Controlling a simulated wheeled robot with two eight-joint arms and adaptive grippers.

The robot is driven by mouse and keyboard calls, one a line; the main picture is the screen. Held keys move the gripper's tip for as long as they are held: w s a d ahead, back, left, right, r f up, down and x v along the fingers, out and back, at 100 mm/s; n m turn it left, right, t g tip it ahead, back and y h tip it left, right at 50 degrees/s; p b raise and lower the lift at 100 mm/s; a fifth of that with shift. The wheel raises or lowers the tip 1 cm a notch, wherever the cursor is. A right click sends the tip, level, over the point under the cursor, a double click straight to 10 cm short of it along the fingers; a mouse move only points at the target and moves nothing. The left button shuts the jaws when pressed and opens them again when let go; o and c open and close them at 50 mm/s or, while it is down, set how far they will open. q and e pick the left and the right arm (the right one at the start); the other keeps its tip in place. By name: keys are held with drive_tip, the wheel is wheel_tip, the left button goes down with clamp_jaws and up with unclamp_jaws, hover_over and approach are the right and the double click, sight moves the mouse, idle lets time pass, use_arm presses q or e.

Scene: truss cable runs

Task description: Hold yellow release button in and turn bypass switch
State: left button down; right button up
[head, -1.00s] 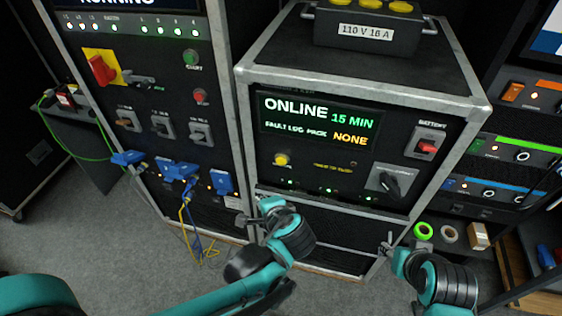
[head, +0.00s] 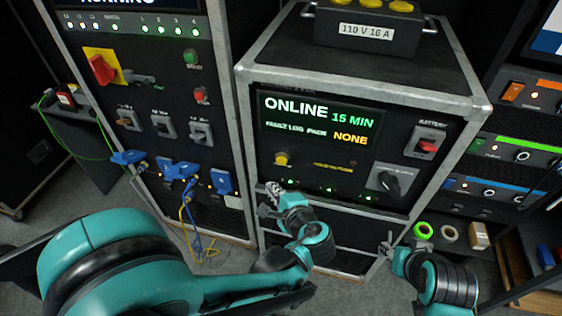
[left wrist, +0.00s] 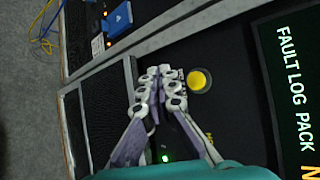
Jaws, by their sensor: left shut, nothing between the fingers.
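The yellow release button (head: 281,159) sits low on the left of the front panel under the display, and it also shows in the left wrist view (left wrist: 200,81). The bypass switch (head: 389,181), a black rotary knob on a grey plate, is at the panel's lower right. My left gripper (head: 271,190) is shut and empty, just below the button. In the left wrist view its fingertips (left wrist: 160,74) are beside the button, with a visible gap. My right gripper (head: 388,243) hangs low in front of the cabinet, below the switch; its fingers are too small to read.
The display (head: 318,122) reads ONLINE 15 MIN. A red battery switch (head: 426,146) is above the bypass switch. Blue plugs with cables (head: 177,172) are on the left cabinet. A green tape roll (head: 423,230) and other items lie on the right shelf. Open floor is at left.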

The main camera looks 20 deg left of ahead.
sight(281, 161)
use_arm(q)
drive_tip(key=w, duration=0.7)
drive_tip(key=shift+w, duration=0.15)
idle(1.3)
drive_tip(key=shift+w, duration=0.25)
drive_tip(key=shift+w, duration=0.45)
idle(0.7)
idle(0.5)
